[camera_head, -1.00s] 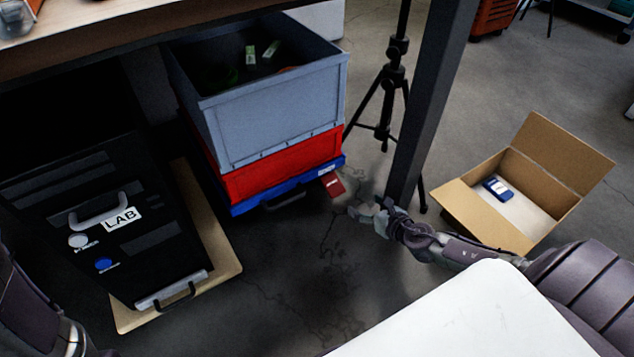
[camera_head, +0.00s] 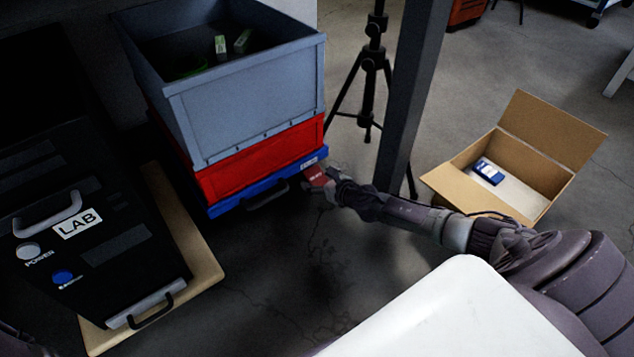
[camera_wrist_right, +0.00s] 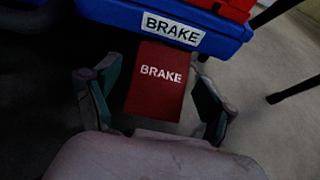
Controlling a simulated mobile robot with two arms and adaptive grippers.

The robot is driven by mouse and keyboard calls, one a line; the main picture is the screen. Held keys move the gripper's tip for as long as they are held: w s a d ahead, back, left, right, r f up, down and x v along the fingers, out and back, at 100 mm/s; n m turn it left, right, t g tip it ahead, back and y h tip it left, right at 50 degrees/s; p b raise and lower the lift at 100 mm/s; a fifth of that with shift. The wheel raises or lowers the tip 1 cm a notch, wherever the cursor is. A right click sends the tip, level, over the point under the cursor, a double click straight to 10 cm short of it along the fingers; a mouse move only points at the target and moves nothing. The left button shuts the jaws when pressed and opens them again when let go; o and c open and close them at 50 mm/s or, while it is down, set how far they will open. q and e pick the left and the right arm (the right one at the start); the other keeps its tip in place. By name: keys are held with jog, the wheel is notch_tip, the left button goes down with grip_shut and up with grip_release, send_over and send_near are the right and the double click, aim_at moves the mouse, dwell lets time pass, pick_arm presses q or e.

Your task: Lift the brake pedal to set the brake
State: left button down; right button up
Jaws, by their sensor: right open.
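The red brake pedal (camera_head: 317,176) sticks out at the right front corner of a blue cart base (camera_head: 235,203). In the right wrist view the pedal (camera_wrist_right: 158,82) reads BRAKE and lies below a white BRAKE label (camera_wrist_right: 173,28) on the blue base. My right gripper (camera_head: 322,183) is at the pedal; in the wrist view its open fingers (camera_wrist_right: 155,98) stand on either side of the pedal, with a gap at each side. The pedal's underside is hidden. My left gripper is not in view.
A red crate (camera_head: 262,165) and a grey bin (camera_head: 245,100) are stacked on the base. A dark post (camera_head: 408,100) and a tripod (camera_head: 370,75) stand close to my right arm. A black LAB case (camera_head: 110,240) is at left, an open cardboard box (camera_head: 545,150) at right.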

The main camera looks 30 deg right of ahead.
jog(key=shift+w+f, duration=0.1)
jog(key=shift+w, duration=0.25)
jog(key=shift+c, duration=0.3)
